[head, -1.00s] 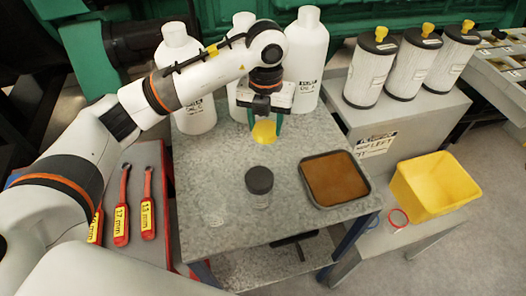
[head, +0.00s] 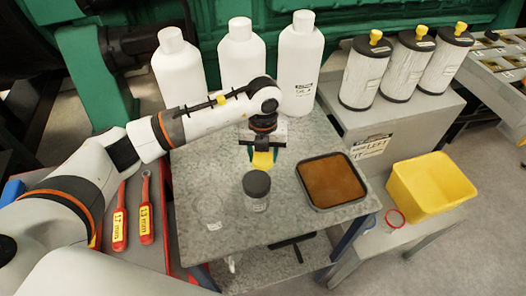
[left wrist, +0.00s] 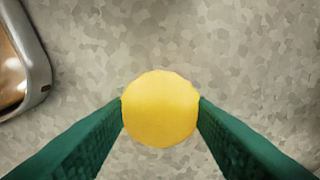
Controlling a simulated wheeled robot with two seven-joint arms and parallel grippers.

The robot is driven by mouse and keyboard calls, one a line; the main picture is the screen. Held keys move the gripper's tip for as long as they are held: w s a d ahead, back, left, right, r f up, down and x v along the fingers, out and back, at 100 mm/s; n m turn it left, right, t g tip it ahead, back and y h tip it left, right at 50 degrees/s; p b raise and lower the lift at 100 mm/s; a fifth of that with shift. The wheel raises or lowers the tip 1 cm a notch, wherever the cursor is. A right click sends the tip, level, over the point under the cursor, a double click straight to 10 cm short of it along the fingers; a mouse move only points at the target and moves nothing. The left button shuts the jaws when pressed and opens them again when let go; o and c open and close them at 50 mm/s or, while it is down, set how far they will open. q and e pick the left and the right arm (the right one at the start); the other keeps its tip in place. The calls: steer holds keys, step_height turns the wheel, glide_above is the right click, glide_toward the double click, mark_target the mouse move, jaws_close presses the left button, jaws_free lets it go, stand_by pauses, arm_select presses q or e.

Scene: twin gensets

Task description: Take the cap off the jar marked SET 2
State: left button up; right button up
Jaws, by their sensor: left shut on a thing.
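My left gripper (head: 263,158) has green fingers and is shut on a round yellow thing (head: 263,161), perhaps a cap. It hangs above the grey table (head: 290,222), behind a small jar with a dark cap (head: 257,184). In the left wrist view the yellow thing (left wrist: 160,109) sits between both fingertips (left wrist: 160,112). An open-looking clear jar (head: 211,210) stands to the left of the dark-capped jar. Both have pale labels too small to read, so I cannot tell which is SET 2. My right gripper is not in view.
A tray with brown contents (head: 309,194) lies at the table's right. Several white bottles (head: 300,65) stand at the back. A yellow bin (head: 405,205) and red ring (head: 394,217) are farther right. Red-handled wrenches (head: 119,215) lie at left. The table's front is clear.

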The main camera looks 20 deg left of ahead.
arm_select(q)
steer(key=shift+f, duration=0.2)
steer(key=o, duration=1.1)
steer(key=shift+r, duration=0.1)
